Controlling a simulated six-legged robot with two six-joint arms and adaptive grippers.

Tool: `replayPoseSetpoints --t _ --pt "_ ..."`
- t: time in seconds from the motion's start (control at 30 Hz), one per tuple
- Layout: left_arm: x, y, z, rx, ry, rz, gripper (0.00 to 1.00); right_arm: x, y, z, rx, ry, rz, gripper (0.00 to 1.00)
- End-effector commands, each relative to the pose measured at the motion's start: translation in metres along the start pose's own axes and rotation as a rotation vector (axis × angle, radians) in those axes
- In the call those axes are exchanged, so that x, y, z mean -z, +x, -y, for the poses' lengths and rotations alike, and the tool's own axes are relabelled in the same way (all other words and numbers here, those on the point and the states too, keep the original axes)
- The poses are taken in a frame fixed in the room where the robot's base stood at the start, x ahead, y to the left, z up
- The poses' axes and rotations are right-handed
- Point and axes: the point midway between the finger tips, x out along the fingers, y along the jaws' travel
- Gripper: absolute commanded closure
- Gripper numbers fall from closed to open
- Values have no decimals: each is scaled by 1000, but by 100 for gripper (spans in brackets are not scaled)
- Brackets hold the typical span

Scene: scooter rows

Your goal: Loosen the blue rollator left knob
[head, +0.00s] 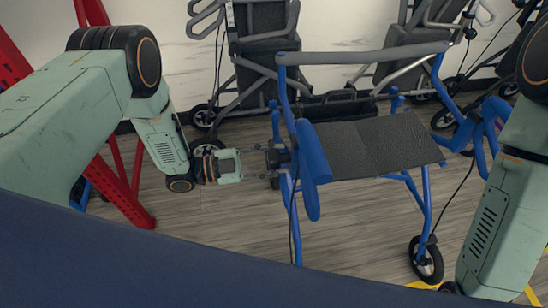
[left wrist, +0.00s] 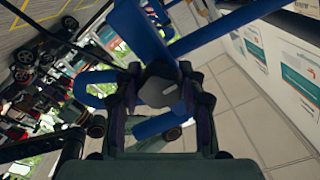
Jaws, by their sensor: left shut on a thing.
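The blue rollator (head: 425,195) stands in front of me, with a blue frame and a dark seat. Its left knob (left wrist: 158,92) is a dark, lobed piece on the blue frame in the left wrist view, between my fingers. My left gripper (head: 274,158) reaches in from the left and is shut on the knob at the rollator's left side. The left gripper also fills the middle of the left wrist view (left wrist: 162,98).
Grey-framed walkers (head: 262,50) stand behind along the pale wall. A red rack (head: 122,185) stands at the left. Wooden floor (head: 350,235) is clear in front of and below the rollator.

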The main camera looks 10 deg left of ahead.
Motion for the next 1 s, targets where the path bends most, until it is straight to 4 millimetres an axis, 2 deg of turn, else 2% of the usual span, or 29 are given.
replayPoseSetpoints --t 1.0 --pt "1 0 -2 -1 -956 0 91 0 8 0 0 0 0 60"
